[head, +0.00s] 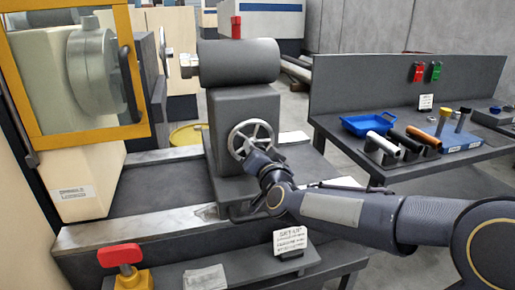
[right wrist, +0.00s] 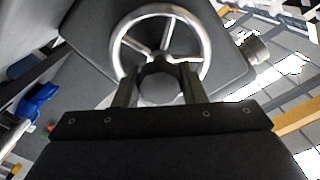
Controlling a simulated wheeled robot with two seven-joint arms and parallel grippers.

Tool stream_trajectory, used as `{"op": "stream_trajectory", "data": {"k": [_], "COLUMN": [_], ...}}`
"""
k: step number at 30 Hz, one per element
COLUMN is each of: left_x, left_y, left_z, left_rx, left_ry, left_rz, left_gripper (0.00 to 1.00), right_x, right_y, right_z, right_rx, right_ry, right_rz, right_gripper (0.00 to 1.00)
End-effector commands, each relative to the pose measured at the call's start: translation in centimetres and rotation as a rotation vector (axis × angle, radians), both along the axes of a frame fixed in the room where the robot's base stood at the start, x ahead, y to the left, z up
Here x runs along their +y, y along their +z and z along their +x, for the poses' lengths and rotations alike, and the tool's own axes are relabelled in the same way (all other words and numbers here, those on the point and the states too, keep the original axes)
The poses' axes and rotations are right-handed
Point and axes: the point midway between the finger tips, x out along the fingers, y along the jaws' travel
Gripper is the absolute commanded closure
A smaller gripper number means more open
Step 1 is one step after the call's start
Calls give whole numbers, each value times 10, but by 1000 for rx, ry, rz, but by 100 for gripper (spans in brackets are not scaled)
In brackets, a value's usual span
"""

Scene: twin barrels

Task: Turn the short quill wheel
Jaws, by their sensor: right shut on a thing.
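A spoked silver handwheel (head: 250,124), the quill wheel, is on the front face of the dark grey tailstock body (head: 228,103). My right gripper (head: 255,155) reaches in from the right and sits at the wheel's lower rim. In the right wrist view the wheel (right wrist: 205,40) is upright in front of my right gripper (right wrist: 160,85), whose two fingers close on a dark round knob (right wrist: 159,88) at the rim. The fingers hide part of the lower rim. My left gripper is not in view.
A yellow-framed machine door (head: 140,50) with a chuck behind it stands at left. A red-topped clamp (head: 122,257) and a set-up sign (head: 289,241) are in front. A grey bench (head: 345,140) at right carries a blue tray (head: 367,124) and several cylinders.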

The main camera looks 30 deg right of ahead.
Motion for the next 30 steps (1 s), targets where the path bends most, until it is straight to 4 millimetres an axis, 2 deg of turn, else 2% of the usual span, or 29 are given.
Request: {"op": "stream_trajectory", "data": {"k": [20,21,26,30], "left_x": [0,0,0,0], "left_y": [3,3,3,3], "left_z": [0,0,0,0], "left_rx": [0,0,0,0], "left_ry": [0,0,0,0], "left_rz": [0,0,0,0], "left_gripper": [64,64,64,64], "right_x": [0,0,0,0], "right_y": [-2,-2,-1,-1], "right_z": [0,0,0,0], "right_rx": [18,18,17,16], "right_ry": [1,1,0,0], "right_rz": [-63,-63,-63,-62], "right_gripper": [85,60,41,41]}}
